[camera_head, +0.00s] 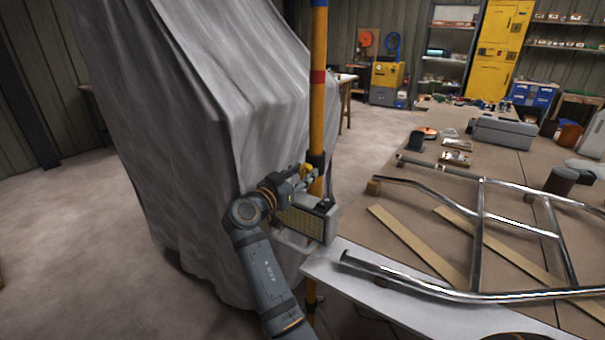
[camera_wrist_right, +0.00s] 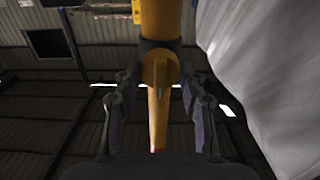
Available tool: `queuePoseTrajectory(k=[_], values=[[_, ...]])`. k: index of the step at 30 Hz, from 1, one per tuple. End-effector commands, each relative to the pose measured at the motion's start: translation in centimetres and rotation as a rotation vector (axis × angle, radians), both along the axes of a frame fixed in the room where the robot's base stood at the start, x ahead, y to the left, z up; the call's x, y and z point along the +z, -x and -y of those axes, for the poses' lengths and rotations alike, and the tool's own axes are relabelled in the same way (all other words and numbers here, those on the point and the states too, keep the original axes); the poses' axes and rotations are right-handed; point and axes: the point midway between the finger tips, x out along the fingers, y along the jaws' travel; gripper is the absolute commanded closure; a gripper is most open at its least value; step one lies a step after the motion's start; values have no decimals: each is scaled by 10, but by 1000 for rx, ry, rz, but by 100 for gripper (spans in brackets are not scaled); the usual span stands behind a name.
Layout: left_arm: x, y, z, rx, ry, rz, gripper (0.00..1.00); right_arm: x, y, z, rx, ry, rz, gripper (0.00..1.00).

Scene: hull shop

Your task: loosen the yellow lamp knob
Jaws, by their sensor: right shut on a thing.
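A yellow pole (camera_head: 318,120) with a red band and dark collars stands upright in the middle of the head view. The yellow lamp knob (camera_head: 306,170) sits at a dark collar on this pole. It also shows in the right wrist view as a round yellow piece (camera_wrist_right: 160,68) in front of the pole. My right gripper (camera_head: 302,174) is at the knob, shut on it, with one finger on either side and partly hiding it. The boxy lamp (camera_head: 300,221), with a yellowish panel, is just below the gripper. My left gripper is not in view.
A large grey sheet (camera_head: 190,120) drapes over something beside the pole at the left. At the right, a bench (camera_head: 500,185) carries a bent metal tube frame (camera_head: 480,230), wooden strips and a grey case (camera_head: 503,132). Open floor (camera_head: 90,240) lies at the left.

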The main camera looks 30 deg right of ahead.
Motion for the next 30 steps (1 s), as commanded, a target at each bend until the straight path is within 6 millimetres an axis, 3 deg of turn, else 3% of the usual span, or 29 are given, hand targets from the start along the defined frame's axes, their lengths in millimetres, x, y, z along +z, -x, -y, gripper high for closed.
queuePoseTrajectory(k=[1, 5, 17, 30], values=[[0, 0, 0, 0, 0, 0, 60, 0, 0, 0, 0, 0, 0, 74], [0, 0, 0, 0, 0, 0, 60, 0, 0, 0, 0, 0, 0, 91], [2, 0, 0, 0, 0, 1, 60, 1, 0, 0, 0, 37, -89, 91], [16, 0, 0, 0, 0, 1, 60, 2, -2, -1, 0, 185, -443, 91]])
